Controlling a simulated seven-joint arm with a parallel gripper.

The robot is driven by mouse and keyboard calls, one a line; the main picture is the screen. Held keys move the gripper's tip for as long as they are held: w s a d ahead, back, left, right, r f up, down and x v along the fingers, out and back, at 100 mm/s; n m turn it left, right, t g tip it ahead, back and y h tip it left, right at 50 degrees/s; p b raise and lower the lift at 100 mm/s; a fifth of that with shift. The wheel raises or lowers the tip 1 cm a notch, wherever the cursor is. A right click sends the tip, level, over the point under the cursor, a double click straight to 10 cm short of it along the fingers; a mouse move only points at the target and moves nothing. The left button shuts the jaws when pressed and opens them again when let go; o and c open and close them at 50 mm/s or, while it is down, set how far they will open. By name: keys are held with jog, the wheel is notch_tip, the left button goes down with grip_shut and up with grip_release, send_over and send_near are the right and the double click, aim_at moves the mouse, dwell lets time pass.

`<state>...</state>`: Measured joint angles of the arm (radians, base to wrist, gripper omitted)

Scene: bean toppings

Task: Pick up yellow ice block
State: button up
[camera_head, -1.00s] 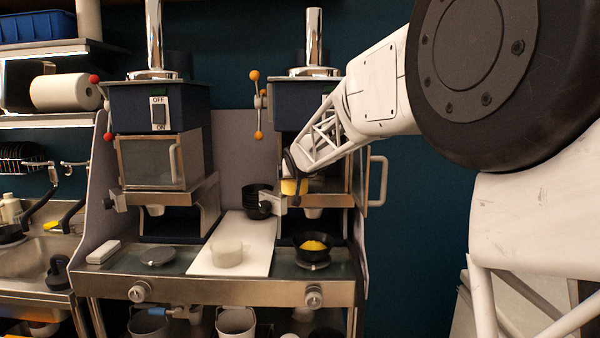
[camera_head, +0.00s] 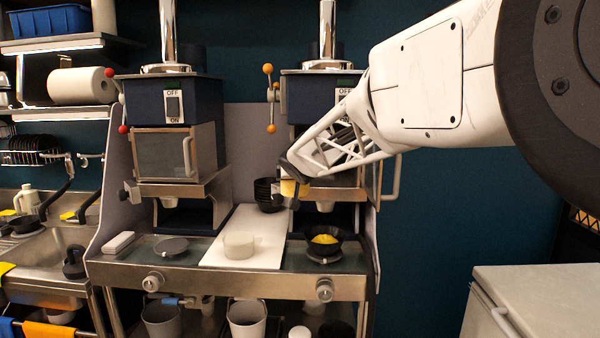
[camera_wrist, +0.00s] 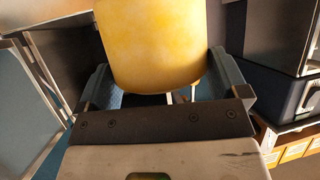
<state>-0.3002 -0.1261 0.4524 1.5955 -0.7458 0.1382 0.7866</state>
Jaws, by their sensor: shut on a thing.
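The yellow ice block (camera_wrist: 152,45) is a smooth, rounded yellow cylinder held between the two fingers of my gripper (camera_wrist: 158,88) in the wrist view. In the head view the yellow block (camera_head: 289,188) is small and partly hidden by my gripper (camera_head: 294,180), in front of the right machine. My gripper is shut on the block and holds it in the air above the counter.
A black bowl (camera_head: 323,247) with yellow contents stands below on the right machine's base. A white block (camera_head: 239,245) sits on a white board (camera_head: 262,254). Stacked black bowls (camera_head: 267,195) stand behind. The left machine (camera_head: 172,140) and a sink (camera_head: 45,255) are to the left.

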jog(key=shift+s+a, duration=0.45)
jog(key=shift+s, duration=0.6)
jog(key=shift+s+a, duration=0.45)
jog(key=shift+s, duration=0.65)
jog(key=shift+s+a, duration=0.45)
jog(key=shift+s, duration=0.6)
